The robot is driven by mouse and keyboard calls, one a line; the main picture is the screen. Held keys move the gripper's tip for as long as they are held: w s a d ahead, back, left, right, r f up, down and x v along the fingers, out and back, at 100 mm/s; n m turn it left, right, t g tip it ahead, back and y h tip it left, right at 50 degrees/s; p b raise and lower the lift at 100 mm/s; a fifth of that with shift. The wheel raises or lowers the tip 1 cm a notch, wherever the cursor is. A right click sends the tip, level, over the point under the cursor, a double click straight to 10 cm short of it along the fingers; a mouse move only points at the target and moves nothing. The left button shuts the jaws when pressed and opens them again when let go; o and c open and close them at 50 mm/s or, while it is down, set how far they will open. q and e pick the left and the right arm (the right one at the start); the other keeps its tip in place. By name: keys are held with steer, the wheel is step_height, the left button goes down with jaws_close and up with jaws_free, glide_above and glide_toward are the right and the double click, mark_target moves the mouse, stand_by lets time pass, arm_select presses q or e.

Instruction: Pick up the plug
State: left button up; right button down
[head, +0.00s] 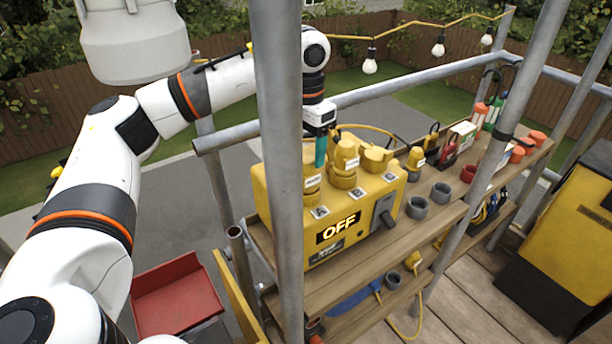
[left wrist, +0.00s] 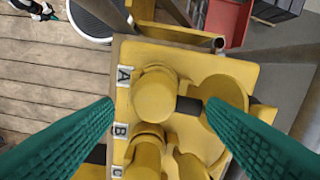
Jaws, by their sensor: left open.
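A yellow power box (head: 275,190) stands on the shelf, its sign reading OFF. Several round yellow connectors with flip lids sit on its top beside labels A, B and C; in the left wrist view one is by A (left wrist: 155,97) and another by B (left wrist: 148,150). I cannot tell for sure which is a plug and which a covered socket. My left gripper (head: 320,152) is over the box top, pointing down, partly hidden by connectors. In the left wrist view its teal fingers (left wrist: 162,106) are apart, either side of the A connector, with nothing visibly held. My right gripper is not in view.
A grey scaffold pole (head: 279,120) stands in front of the box. A grey lever (head: 383,208) is on the box's side. Grey cups (head: 417,207) and tools share the shelf. A yellow connector with a cable (head: 412,260) is below. A red tray (head: 175,297) lies lower left.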

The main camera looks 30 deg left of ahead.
mark_target(306, 158)
arm_select(q)
steer(key=f, duration=0.1)
steer(key=f+p, duration=0.1)
steer(key=f, duration=0.2)
steer(key=shift+s+d+p, duration=0.15)
steer(key=shift+s+p, duration=0.1)
steer(key=shift+p, duration=0.1)
steer(key=shift+f, duration=0.65)
steer(key=shift+w, duration=0.1)
steer(key=c, duration=1.2)
